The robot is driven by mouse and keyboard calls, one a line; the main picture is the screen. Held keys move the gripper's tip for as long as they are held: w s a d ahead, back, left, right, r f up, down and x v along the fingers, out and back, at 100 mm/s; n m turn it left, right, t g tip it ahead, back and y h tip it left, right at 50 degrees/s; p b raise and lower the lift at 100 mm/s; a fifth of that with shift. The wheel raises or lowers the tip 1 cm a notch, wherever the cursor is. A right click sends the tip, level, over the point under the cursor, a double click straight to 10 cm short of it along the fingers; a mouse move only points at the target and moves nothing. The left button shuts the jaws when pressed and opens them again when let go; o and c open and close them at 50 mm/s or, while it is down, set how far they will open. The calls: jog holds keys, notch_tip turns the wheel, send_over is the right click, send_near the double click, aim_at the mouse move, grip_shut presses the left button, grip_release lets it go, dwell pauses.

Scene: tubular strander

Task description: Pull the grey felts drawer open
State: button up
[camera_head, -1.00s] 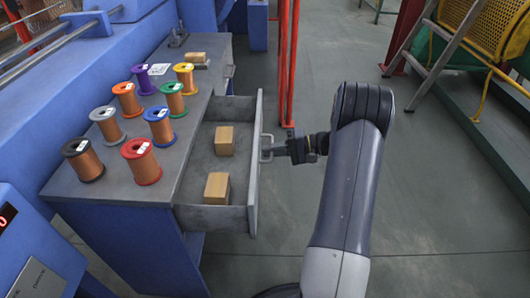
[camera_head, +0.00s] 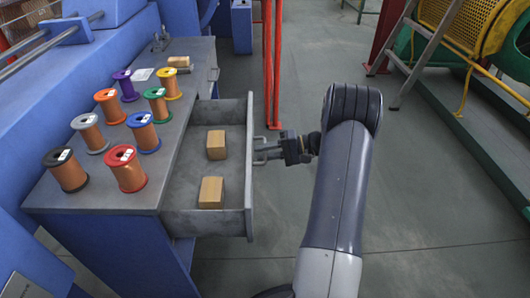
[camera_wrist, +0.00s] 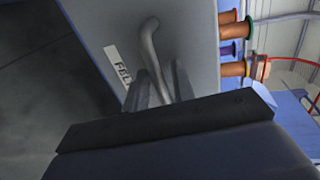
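The grey felts drawer (camera_head: 249,170) stands pulled out from the blue bench, its inside showing in the head view. Two tan blocks (camera_head: 216,145) (camera_head: 211,192) lie in it. In the wrist view its grey front (camera_wrist: 190,30) bears a partly hidden label (camera_wrist: 118,68) starting "FEL". A bar handle (camera_wrist: 151,45) projects from the front; it also shows in the head view (camera_head: 259,150). My gripper (camera_head: 271,149) is at the handle, on the drawer's right. Its two fingers (camera_wrist: 160,92) are spread, with the handle between them and visible gaps beside it.
Several coloured wire spools (camera_head: 122,168) stand on the grey bench top (camera_head: 95,197). Red posts (camera_head: 272,60) rise behind the drawer. A ladder (camera_head: 428,50) and yellow guard (camera_head: 480,25) are at the back right. Floor (camera_head: 420,190) right of my arm is clear.

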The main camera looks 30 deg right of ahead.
jog(key=shift+d, duration=0.1)
jog(key=p+v, duration=0.2)
jog(key=v, duration=0.8)
jog(key=shift+s+d, duration=0.2)
jog(key=shift+d, duration=0.05)
jog(key=shift+r, duration=0.1)
jog(key=b+x, duration=0.2)
jog(key=x, duration=0.8)
jog(key=shift+w+a, duration=0.1)
jog(key=shift+a, duration=0.1)
jog(key=shift+w+a, duration=0.2)
jog(key=shift+a, duration=0.2)
